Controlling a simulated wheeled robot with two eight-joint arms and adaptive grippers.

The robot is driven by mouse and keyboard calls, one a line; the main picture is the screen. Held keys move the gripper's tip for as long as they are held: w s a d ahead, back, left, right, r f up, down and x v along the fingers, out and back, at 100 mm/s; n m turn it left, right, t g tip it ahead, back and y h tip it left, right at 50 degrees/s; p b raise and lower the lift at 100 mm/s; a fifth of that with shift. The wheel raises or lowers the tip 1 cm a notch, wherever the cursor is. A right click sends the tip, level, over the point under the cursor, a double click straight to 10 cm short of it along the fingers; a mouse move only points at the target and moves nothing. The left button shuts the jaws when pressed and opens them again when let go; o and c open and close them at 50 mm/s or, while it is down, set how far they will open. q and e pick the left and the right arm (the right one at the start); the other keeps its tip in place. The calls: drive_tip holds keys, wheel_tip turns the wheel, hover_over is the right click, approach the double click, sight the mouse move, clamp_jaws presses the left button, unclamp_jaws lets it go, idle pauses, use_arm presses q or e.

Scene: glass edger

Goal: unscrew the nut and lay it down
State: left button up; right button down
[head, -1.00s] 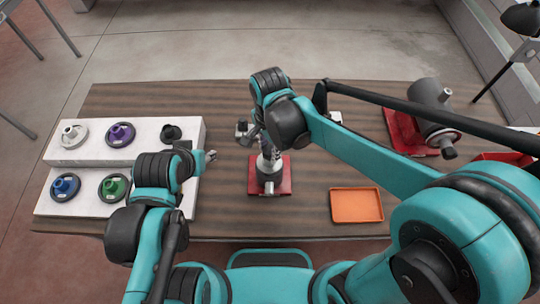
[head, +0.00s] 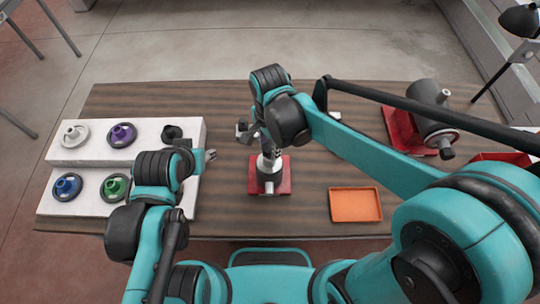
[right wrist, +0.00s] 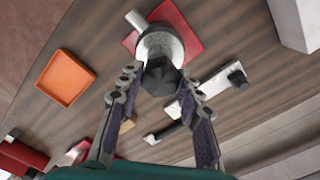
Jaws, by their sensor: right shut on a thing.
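The dark nut (right wrist: 160,80) sits at the end of the grey metal spindle (right wrist: 158,45) in the right wrist view. The spindle's holder stands on a red base (head: 284,180) in the middle of the table. My right gripper (head: 273,152) reaches down over the spindle from above. Its fingers (right wrist: 163,82) are on both sides of the nut and shut on it. In the head view the nut is hidden by the gripper. My left gripper (head: 210,155) is beside the white stand, away from the spindle; its jaw opening is too small to tell.
An orange tray (head: 356,204) lies empty right of the red base. The white stepped stand (head: 90,150) at the left holds several coloured wheels. A grey motor-like machine (head: 428,108) is at the back right on red. Bare table lies between the base and the tray.

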sight(269, 147)
drive_tip(key=shift+r+p, duration=1.05)
drive_tip(key=shift+r, duration=0.55)
wheel_tip(269, 147, up, 4)
drive_tip(key=p, duration=0.3)
